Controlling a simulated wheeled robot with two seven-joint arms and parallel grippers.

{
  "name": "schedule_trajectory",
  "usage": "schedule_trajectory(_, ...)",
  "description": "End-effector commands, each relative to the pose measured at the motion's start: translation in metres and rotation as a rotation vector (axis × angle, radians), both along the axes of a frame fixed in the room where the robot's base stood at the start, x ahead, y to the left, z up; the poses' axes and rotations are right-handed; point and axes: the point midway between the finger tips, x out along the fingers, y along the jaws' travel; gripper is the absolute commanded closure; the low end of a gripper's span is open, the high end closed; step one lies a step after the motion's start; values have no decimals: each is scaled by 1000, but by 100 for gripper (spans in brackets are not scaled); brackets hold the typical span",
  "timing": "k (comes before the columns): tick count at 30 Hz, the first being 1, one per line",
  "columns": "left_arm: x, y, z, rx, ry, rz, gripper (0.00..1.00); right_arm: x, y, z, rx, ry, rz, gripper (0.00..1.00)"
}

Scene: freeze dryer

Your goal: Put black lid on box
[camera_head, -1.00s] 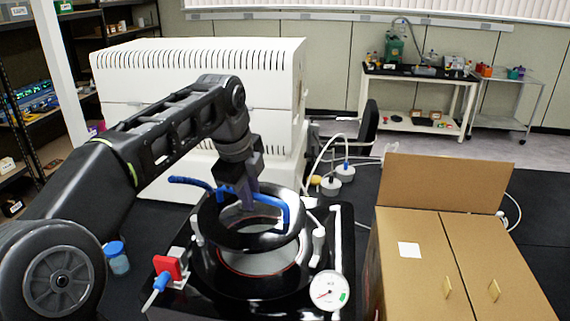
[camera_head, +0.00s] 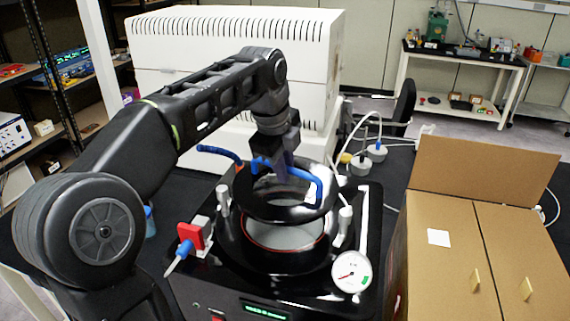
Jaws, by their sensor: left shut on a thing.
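The black lid (camera_head: 268,213) is a dark ring with a clear middle and a blue handle (camera_head: 318,188). My left gripper (camera_head: 273,168) is shut on it by the handle and holds it tilted above the round chamber opening (camera_head: 288,262) of the black freeze dryer. The fingertips are partly hidden by the handle. The cardboard box (camera_head: 437,270) stands to the right of the freeze dryer, with one flap (camera_head: 483,172) standing up at the back and its top panels lying flat. My right gripper is out of view.
A red valve with a blue end (camera_head: 190,236) and a round gauge (camera_head: 351,272) sit on the freeze dryer. A large white machine (camera_head: 235,50) stands behind my left arm. White hoses run to bottles (camera_head: 361,165) at the back.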

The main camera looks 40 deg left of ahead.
Motion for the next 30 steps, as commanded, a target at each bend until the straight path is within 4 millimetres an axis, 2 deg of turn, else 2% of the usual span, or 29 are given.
schedule_trajectory(15,0,0,-56,0,-3,0,100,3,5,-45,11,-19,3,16)
schedule_trajectory(22,1,0,-71,1,-5,-1,100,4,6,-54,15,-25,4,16)
schedule_trajectory(30,1,0,-75,1,-5,-1,100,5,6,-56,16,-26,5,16)
